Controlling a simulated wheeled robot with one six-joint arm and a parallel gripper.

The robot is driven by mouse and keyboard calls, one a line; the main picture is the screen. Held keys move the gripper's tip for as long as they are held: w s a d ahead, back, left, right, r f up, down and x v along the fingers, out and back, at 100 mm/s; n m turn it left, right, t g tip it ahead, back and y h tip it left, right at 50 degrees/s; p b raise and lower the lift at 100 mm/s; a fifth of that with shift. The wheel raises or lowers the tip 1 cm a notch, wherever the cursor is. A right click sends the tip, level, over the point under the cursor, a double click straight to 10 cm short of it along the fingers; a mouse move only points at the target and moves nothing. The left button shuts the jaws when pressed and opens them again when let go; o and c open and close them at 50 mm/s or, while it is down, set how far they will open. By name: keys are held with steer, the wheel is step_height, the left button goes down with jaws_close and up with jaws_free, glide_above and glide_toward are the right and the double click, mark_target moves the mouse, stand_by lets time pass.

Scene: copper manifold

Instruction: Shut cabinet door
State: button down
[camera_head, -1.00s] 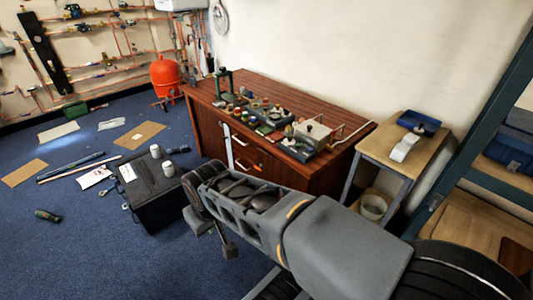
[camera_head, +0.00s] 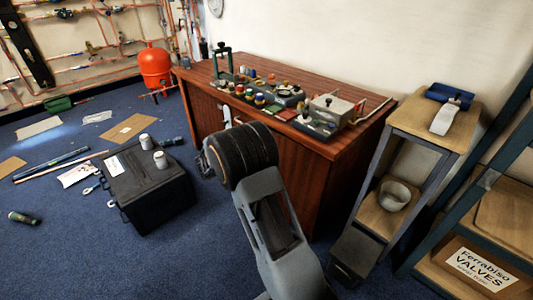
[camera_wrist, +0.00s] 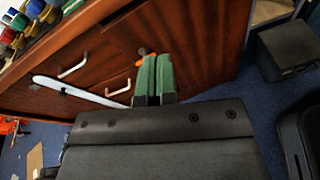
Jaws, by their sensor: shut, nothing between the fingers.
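The brown wooden cabinet (camera_head: 215,70) stands against the wall in the head view. My arm hides much of its front there. My gripper (camera_wrist: 155,58) has two green fingers together, empty, in front of the panel and just below and right of the knob. I cannot tell whether the fingers touch the panel or whether it stands slightly ajar. My gripper is hidden in the head view.
Pale handles (camera_wrist: 73,68) and a long white bar (camera_wrist: 80,92) lie left of my fingers. A black case (camera_head: 150,200) stands on the floor left of the cabinet. A small wooden-topped stand (camera_head: 435,120) is at the right.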

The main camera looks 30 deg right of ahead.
steer(key=w+f+n+t+h+b, duration=0.2)
steer(key=w+f+n+t, duration=0.1)
steer(key=w+f+n, duration=0.3)
steer(key=shift+m+t, duration=0.4)
steer(key=shift+m, duration=0.1)
steer(key=shift+f+b+x, duration=0.1)
steer(key=shift+b+x, duration=1.05)
steer(key=shift+x, duration=2.3)
steer(key=shift+f+b+x, duration=0.15)
steer(key=shift+b+x, duration=0.95)
steer(key=shift+x, duration=2.4)
